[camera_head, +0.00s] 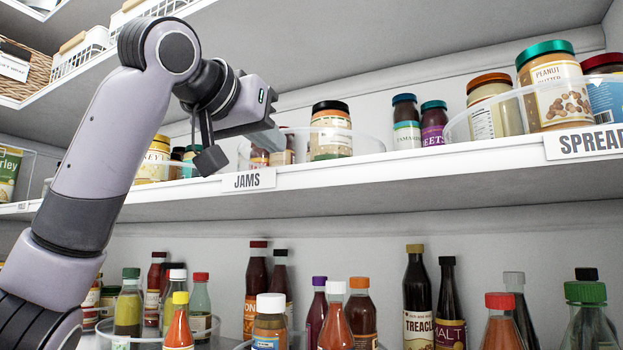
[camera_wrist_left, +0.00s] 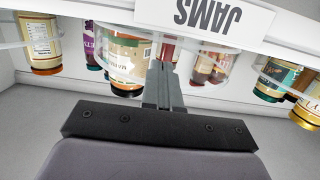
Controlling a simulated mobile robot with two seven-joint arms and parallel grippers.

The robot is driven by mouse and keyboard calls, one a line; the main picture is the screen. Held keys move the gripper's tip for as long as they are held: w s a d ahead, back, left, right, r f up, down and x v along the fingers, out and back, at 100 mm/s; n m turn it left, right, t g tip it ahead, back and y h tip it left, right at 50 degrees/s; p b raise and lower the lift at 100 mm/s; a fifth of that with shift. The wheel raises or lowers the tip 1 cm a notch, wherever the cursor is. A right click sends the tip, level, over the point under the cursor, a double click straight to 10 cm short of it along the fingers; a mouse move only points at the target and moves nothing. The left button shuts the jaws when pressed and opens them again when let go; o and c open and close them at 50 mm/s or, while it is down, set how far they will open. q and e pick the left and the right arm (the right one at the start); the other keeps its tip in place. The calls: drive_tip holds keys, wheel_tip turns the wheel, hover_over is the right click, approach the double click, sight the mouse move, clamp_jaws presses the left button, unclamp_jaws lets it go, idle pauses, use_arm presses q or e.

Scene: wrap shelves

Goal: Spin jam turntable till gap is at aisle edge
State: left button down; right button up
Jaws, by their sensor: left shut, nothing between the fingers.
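The jam turntable (camera_head: 368,144) is a clear round tray with a see-through rim, on the upper shelf behind the JAMS label (camera_head: 249,180). A black-lidded jar (camera_head: 331,135) stands on it, with smaller jars (camera_head: 280,157) to its left. Bare space shows inside the rim right of the black-lidded jar. My left gripper (camera_head: 272,141) is shut and empty, its tips at the turntable's left front. In the left wrist view, which is upside down, the closed fingers (camera_wrist_left: 161,78) overlap the rim between the large jar (camera_wrist_left: 128,50) and smaller jars (camera_wrist_left: 207,66); contact is unclear.
The SPREADS turntable (camera_head: 460,127) with several jars stands to the right, with two dark jars (camera_head: 433,122) between. More jars (camera_head: 155,160) stand left, partly behind my arm. The shelf's front lip (camera_head: 400,163) runs below the gripper. Sauce bottles (camera_head: 418,295) fill the lower shelf.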

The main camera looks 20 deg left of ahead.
use_arm(q)
drive_tip(key=shift+w+d, duration=0.1)
drive_tip(key=shift+d, duration=0.6)
drive_tip(key=shift+s+f+b, duration=0.1)
drive_tip(key=shift+s+b, duration=0.2)
drive_tip(key=shift+s, duration=0.25)
drive_tip(key=shift+s+d+b, duration=0.25)
drive_tip(key=shift+s+b, duration=0.1)
drive_tip(key=shift+s, duration=0.8)
drive_tip(key=s+r+b, duration=0.1)
drive_tip(key=s+b, duration=0.1)
drive_tip(key=s, duration=0.5)
drive_tip(key=shift+a+r, duration=0.15)
drive_tip(key=shift+a, duration=0.15)
